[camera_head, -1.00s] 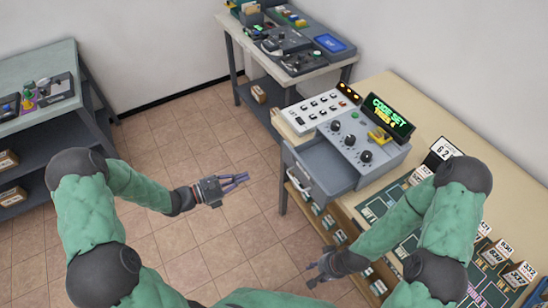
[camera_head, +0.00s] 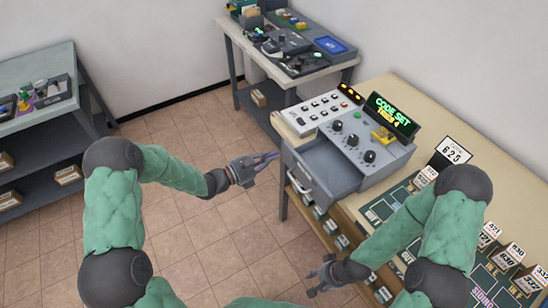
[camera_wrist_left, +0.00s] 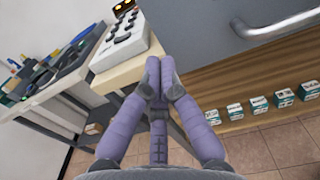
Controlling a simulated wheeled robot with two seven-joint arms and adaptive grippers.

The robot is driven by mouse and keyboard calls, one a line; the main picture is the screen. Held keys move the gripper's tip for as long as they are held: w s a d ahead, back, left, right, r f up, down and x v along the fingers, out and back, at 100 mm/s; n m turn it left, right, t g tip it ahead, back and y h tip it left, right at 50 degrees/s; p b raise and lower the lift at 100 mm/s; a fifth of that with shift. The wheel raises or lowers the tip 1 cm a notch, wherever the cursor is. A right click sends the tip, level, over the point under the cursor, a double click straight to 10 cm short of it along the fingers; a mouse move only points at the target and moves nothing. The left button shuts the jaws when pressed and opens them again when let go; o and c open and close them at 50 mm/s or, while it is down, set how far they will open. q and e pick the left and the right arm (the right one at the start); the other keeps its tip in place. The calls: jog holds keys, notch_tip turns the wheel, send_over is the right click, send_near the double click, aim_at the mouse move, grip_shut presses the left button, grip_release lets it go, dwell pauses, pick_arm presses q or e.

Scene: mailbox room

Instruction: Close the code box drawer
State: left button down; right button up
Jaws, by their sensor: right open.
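My right gripper (camera_head: 312,284) is open and empty, low in front of the bench.
A white keypad panel (camera_head: 319,112) adjoins the code box. Number cards (camera_head: 452,151) and a sorting mat lie along the bench (camera_head: 510,190). Small boxes (camera_head: 331,226) fill the shelf below. The tiled floor (camera_head: 200,255) is clear.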

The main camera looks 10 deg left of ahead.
pick_arm(q)
jog(key=shift+w+d, duration=0.4)
jog(key=shift+d, duration=0.05)
jog(key=x, duration=1.2)
jog(key=shift+w+d, duration=0.2)
jog(key=shift+r, duration=0.15)
jog(key=shift+a, duration=0.1)
